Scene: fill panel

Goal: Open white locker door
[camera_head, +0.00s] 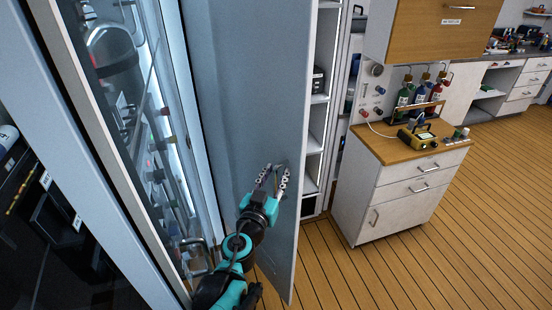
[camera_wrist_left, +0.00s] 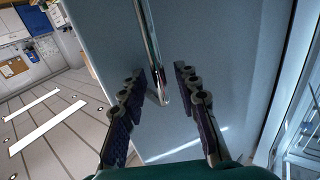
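The pale grey-white locker door (camera_head: 237,70) is a tall flat panel in the middle of the head view. It stands swung out, with white shelves showing past its right edge. My left gripper (camera_head: 274,180) is at the door's face near that edge. In the left wrist view, the left gripper (camera_wrist_left: 170,100) is open, its two fingers apart. The door's metal bar handle (camera_wrist_left: 153,50) comes down from above, and its lower end is between the fingers; I cannot tell whether they touch it. The door face (camera_wrist_left: 220,50) fills the background.
A lit glass-fronted cabinet (camera_head: 110,170) with equipment is close on the left. White shelves (camera_head: 322,90) stand behind the door. The wooden floor (camera_head: 450,250) is clear at lower right.

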